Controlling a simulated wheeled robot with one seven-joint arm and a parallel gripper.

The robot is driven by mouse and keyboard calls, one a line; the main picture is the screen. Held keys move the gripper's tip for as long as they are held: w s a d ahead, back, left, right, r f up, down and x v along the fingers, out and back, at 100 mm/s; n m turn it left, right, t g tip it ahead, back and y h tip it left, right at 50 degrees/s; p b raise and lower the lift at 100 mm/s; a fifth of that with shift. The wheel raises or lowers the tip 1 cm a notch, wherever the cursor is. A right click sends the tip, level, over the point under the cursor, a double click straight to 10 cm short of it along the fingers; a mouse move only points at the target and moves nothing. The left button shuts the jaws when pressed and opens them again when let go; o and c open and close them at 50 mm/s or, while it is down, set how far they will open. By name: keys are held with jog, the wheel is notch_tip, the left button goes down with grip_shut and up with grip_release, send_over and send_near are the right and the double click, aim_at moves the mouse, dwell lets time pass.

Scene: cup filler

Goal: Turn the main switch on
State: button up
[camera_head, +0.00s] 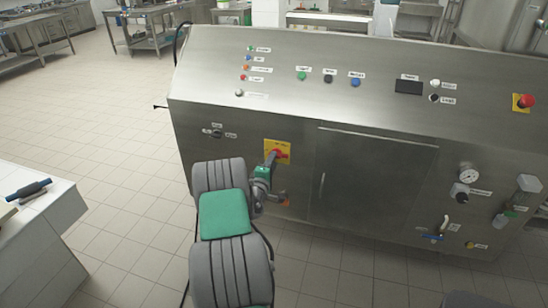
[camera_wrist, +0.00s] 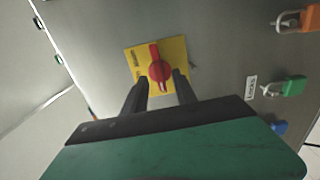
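The main switch is a red rotary knob (camera_wrist: 160,70) on a square yellow plate (camera_wrist: 174,46) on the machine's front panel. In the wrist view its grip bar points up, tilted slightly left. In the head view the yellow plate (camera_head: 284,145) is partly hidden behind my gripper (camera_head: 271,160). In the wrist view my gripper (camera_wrist: 160,78) is open, with one dark finger on each side of the knob's lower part. A gap shows between fingers and knob; I cannot tell whether the tips reach beside it or stop just short.
The machine's steel panel (camera_head: 380,125) has colored buttons above and a closed door (camera_head: 370,180) right of the switch. A black rotary switch (camera_head: 215,133) is to its left.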

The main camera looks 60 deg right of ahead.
aim_at(278, 156)
jog(key=shift+w+d, duration=0.2)
jog(key=shift+d, duration=1.1)
grip_shut()
